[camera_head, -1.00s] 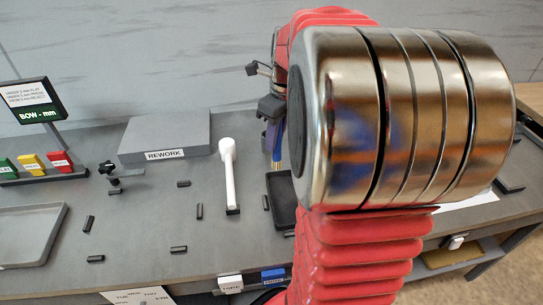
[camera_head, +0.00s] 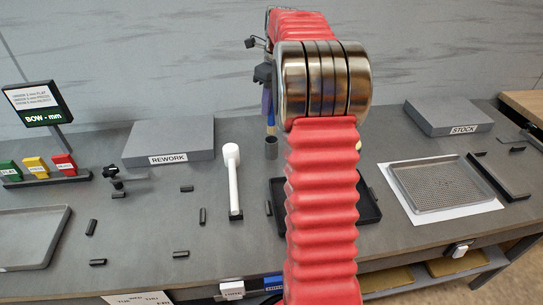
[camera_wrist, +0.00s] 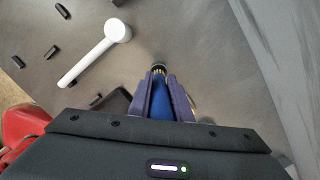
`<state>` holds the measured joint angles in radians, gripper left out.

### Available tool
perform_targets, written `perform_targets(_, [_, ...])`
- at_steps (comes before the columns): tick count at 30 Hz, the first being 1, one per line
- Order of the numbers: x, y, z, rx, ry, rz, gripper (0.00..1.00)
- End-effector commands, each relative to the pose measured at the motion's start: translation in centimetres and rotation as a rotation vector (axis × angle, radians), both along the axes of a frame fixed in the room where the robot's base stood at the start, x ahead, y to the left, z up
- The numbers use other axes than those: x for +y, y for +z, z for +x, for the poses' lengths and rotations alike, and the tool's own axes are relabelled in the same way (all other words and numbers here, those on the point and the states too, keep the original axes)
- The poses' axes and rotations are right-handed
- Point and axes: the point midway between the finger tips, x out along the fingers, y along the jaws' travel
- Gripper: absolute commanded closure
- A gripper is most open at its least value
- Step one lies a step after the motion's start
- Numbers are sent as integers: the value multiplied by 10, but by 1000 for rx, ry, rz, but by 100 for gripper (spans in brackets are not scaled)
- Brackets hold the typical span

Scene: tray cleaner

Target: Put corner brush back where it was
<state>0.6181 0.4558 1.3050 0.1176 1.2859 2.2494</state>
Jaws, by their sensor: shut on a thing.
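My gripper (camera_wrist: 160,92) is shut on the corner brush (camera_wrist: 159,105), gripping its blue handle between purple fingers. The brass bristles point down and away from the fingers. In the head view the brush (camera_head: 270,119) hangs upright below my gripper (camera_head: 266,98), partly hidden by my red arm. A small dark grey cup (camera_head: 271,148) stands on the bench just below the bristles, apart from them in the head view. In the wrist view a dark round rim (camera_wrist: 158,65) shows right at the bristle tips. I cannot tell there whether they touch.
A white round-headed tool (camera_head: 233,180) stands left of the cup. A black tray (camera_head: 368,207) lies partly behind my arm. The REWORK block (camera_head: 170,140) is behind left; the STOCK block (camera_head: 447,115) and a perforated tray (camera_head: 436,184) are at right. Small black pieces lie scattered at left.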

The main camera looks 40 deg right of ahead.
Motion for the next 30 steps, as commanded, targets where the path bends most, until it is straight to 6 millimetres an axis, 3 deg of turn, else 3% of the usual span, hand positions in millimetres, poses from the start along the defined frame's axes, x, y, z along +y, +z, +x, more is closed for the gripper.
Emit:
perform_targets(11, [0, -2, 1, 0, 0, 0, 100])
perform_targets(23, [0, -56, 0, 2, 0, 1, 100])
perform_targets(30, [0, -63, 1, 0, 0, 0, 100])
